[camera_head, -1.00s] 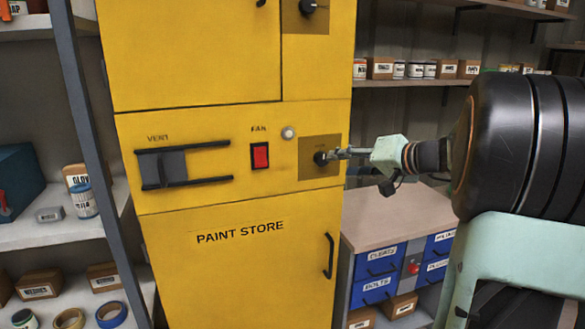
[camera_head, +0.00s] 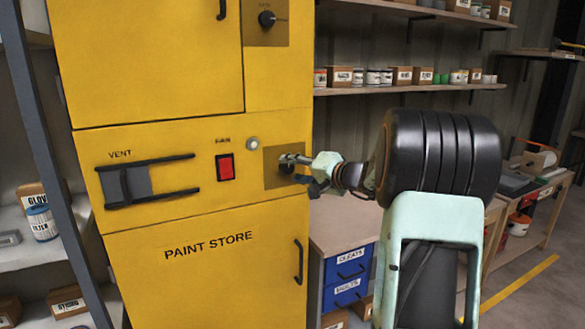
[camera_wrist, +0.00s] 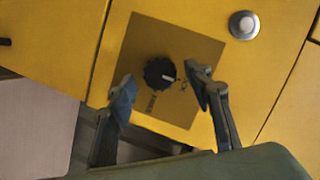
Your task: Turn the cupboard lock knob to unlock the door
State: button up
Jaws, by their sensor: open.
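A round black knob (camera_wrist: 159,72) with a white pointer mark sits on a brown plate (camera_wrist: 185,48) in the wrist view. The small lettering beside it is not readable. My gripper (camera_wrist: 161,86) is open, with one finger on each side of the knob; a gap shows between each finger and the knob. In the head view my gripper (camera_head: 293,162) is at the brown plate on the yellow cupboard (camera_head: 150,275) and partly hides this knob. A second black knob (camera_head: 267,19) is on an upper plate. The PAINT STORE door below is shut.
Left of the lower knob are a round light button (camera_head: 253,143), a red FAN switch (camera_head: 225,167) and a VENT slider (camera_head: 125,185) on two rails. A door handle (camera_head: 298,261) hangs below. A bench with blue drawers (camera_head: 349,275) stands right of the cupboard.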

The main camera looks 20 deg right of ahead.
jog(key=shift+w+a+f, duration=0.1)
jog(key=shift+w, duration=0.3)
jog(key=shift+c, duration=0.4)
jog(key=c, duration=1)
jog(key=shift+c, duration=0.2)
